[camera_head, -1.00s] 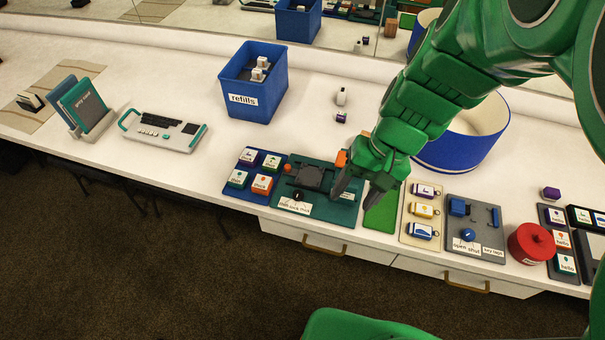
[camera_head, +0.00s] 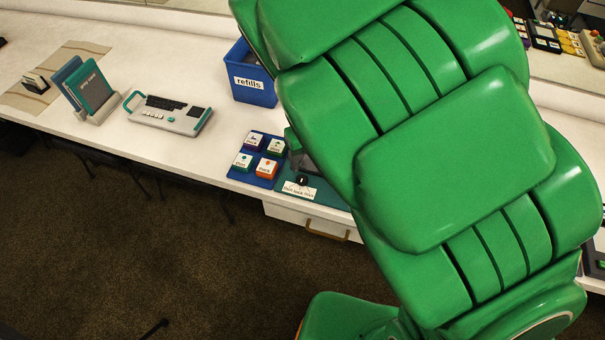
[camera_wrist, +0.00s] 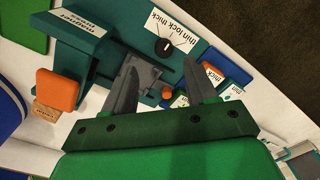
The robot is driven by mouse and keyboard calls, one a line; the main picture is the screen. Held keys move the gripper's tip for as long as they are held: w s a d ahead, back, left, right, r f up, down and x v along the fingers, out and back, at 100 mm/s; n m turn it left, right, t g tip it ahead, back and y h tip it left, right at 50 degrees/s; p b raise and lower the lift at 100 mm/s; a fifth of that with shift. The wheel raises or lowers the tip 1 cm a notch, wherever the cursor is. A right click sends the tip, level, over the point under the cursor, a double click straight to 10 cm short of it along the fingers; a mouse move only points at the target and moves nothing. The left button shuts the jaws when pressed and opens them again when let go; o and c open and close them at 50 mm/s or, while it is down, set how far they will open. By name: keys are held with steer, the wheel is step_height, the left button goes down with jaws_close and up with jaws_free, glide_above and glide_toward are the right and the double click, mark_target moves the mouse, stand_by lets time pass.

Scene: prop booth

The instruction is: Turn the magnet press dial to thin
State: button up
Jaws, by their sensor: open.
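The magnet press (camera_wrist: 85,45) is a dark teal base with a grey plate and an orange-ended handle. Its black dial (camera_wrist: 167,46) sits beside a white label reading thin, lock, thick. The dial has a small white mark; I cannot tell surely which word it points at. The dial also shows in the head view (camera_head: 302,180), at the edge of my arm, which hides most of the press. My gripper (camera_wrist: 160,66) is open and empty over the press, its fingers spread on either side of the grey plate, with the dial beyond the fingertips. The head view hides the gripper.
A blue tray (camera_head: 233,172) of labelled pieces lies left of the press. A small orange ball (camera_wrist: 167,93) is close to the right finger. A blue refills bin (camera_head: 262,97) stands behind. A keyboard-like device (camera_head: 160,121) is farther left. Bare counter lies between device and tray.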

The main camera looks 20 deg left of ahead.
mark_target(302, 178)
steer(key=shift+w+a+f, duration=0.1)
steer(key=shift+a+f, duration=0.45)
steer(key=shift+f, duration=3.75)
steer(key=shift+c, duration=0.5)
steer(key=c, duration=1)
